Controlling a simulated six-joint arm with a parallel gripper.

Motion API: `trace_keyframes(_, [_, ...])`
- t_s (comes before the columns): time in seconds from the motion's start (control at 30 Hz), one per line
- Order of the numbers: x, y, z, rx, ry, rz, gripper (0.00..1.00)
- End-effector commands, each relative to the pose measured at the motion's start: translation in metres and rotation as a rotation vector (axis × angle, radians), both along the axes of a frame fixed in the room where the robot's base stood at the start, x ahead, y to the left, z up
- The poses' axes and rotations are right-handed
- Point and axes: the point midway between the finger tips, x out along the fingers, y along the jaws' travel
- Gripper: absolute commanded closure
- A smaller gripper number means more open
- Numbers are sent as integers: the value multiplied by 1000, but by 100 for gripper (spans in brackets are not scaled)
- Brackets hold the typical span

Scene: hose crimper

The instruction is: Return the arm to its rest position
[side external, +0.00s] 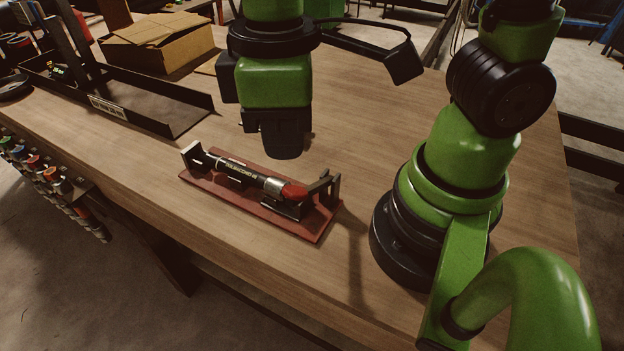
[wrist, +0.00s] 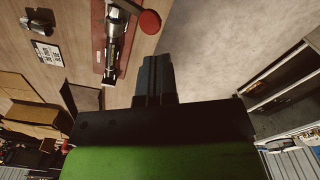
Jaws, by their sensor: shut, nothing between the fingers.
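My gripper (side external: 283,150) points down above the wooden table, at the back edge of the red base plate (side external: 305,232), and holds nothing. In the wrist view its dark fingers (wrist: 154,62) are pressed together. The hose crimper (side external: 240,172), a dark cylinder with a metal collar and a red end, lies in black brackets on the plate. It also shows in the wrist view (wrist: 113,38), to the left of the fingers and apart from them.
Colourful spools (side external: 45,176) hang along the table's left edge. The wooden surface (side external: 370,120) behind and right of my gripper is clear.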

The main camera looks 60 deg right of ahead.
Motion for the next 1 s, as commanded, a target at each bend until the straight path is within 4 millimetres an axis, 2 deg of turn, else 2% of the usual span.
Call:
trace_keyframes(0.37, [2,-4,7,20,-19,-37,100])
trace_keyframes(0.53, [4,-29,39,130,-128,-250,100])
trace_keyframes(0.7, [-5,-62,76,276,-290,-537,100])
trace_keyframes(0.83, [-16,-79,94,364,-403,-706,100])
trace_keyframes(1.0, [-26,-89,105,427,-492,-825,100])
